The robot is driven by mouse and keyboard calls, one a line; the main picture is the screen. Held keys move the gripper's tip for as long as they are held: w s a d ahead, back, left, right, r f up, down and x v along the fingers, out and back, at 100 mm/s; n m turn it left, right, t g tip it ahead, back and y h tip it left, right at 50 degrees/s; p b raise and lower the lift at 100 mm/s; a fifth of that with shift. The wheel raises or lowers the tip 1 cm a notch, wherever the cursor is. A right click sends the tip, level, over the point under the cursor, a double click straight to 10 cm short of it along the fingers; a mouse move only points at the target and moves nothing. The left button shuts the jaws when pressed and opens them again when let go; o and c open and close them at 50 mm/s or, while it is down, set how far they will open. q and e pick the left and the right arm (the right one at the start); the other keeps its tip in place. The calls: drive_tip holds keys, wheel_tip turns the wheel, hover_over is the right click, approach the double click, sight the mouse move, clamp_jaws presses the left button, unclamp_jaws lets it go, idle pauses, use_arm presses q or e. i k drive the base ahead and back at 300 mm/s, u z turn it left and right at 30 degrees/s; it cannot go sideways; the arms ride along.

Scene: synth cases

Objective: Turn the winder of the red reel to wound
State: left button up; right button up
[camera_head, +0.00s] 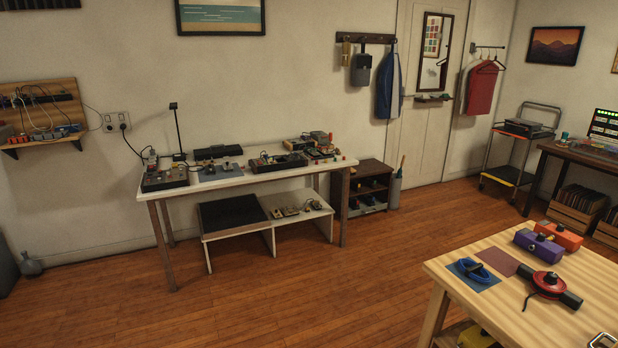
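The red reel (548,280) lies on the light wooden table (452,284) at the lower right. It is a round red disc with a dark knob on top. A thick black handle points to the right, and a thin dark cord or arm curves off to the lower left. I cannot tell its winder setting from here. Neither of my grippers is in view.
A blue coiled item (469,267) lies on a blue-grey mat (485,284), left of the reel. A brown-red mat (497,261), a purple box (537,246) and an orange box (559,235) are behind. A partly cut-off metallic item (603,341) sits at the lower right.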

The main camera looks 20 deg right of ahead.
sight(551, 277)
drive_tip(key=z, duration=0.25)
drive_tip(key=i, duration=1.1)
drive_tip(key=z, duration=1.45)
drive_tip(key=i, duration=0.8)
drive_tip(key=z, duration=0.9)
